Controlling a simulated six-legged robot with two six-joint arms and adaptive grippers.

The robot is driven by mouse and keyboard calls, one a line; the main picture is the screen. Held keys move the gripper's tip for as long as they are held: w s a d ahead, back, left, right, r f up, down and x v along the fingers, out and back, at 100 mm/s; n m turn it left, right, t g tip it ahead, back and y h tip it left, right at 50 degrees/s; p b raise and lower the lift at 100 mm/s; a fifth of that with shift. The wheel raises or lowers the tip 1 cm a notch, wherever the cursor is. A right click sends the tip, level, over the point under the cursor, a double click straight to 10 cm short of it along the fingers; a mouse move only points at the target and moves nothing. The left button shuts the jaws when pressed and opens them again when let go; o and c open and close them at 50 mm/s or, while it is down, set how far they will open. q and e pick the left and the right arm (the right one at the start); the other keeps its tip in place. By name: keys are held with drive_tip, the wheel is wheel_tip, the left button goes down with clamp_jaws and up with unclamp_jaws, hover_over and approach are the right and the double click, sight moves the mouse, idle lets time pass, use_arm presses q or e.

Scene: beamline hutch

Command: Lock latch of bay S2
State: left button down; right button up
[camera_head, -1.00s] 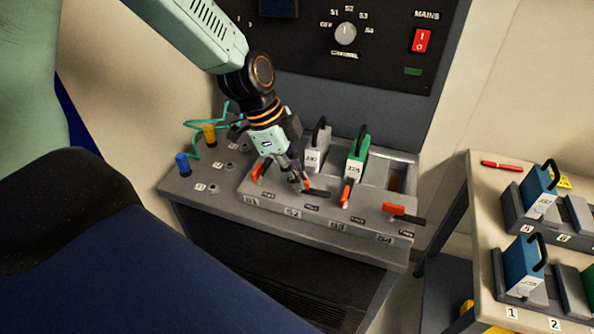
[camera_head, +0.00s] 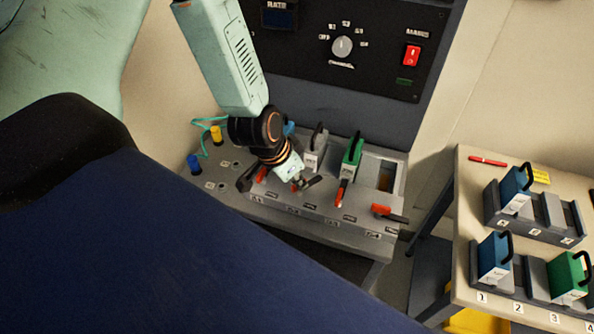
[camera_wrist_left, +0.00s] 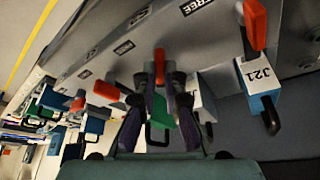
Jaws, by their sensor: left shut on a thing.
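The bay S2 latch has a red handle (camera_head: 295,187), partly covered by my left gripper (camera_head: 301,185) in the head view. In the left wrist view, this latch (camera_wrist_left: 159,62) stands between the two dark fingers of my left gripper (camera_wrist_left: 160,85), which are shut on it. The grey module (camera_head: 315,152) of bay S2 sits upright in its slot just behind. How far the S2 latch is turned is hard to tell. My right gripper is not in view.
The blue J21 module (camera_wrist_left: 258,85) and its red latch stand beside S2. The green module (camera_head: 352,158) and its red latch (camera_head: 342,192) are on the other side. The S4 latch (camera_head: 385,211) lies sideways before an empty slot. A side table (camera_head: 470,170) holds more modules.

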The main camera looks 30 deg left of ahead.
use_arm(q)
drive_tip(key=n+y, duration=0.2)
drive_tip(key=n, duration=0.4)
drive_tip(key=shift+d, duration=0.15)
drive_tip(key=shift+n+y+p, duration=0.3)
drive_tip(key=c, duration=1.4)
unclamp_jaws()
drive_tip(key=shift+c, duration=0.2)
drive_tip(key=shift+r, duration=0.15)
drive_tip(key=v, duration=1.2)
drive_tip(key=shift+s, duration=0.15)
